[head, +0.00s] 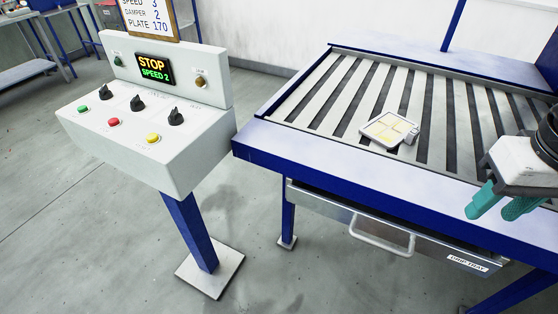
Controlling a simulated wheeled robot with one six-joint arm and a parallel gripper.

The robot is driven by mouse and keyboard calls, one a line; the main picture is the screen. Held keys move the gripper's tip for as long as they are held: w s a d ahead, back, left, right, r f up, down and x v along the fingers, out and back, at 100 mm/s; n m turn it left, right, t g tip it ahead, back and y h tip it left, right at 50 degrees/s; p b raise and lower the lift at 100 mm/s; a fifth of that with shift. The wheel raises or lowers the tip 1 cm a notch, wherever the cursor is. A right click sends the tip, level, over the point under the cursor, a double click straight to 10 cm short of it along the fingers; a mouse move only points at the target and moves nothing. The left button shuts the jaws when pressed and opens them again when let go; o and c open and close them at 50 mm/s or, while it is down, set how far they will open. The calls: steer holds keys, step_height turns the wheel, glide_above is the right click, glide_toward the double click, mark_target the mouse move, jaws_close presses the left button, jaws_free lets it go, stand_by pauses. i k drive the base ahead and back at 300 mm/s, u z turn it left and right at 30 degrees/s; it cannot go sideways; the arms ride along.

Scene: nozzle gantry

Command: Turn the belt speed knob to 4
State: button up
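A grey control console (160,170) stands at left with three black knobs on its sloped top: a left knob (107,94), a middle knob (137,103) and a right knob (176,118). Their labels are too small to read, so I cannot tell which is the belt speed knob. The console display (155,69) reads STOP and SPEED 2. My gripper (494,212), with teal fingers, is at the right edge over the front of the conveyor table, far from the knobs. Its fingers are apart with nothing between them.
Green (82,109), red (113,122) and yellow (153,138) buttons sit before the knobs. A card (146,18) above reads speed 3, damper 2, plate 170. A slatted conveyor table (330,160) carries a pale framed plate (390,130); a drip tray (385,232) hangs below.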

mark_target(103, 94)
steer(key=u, duration=1.35)
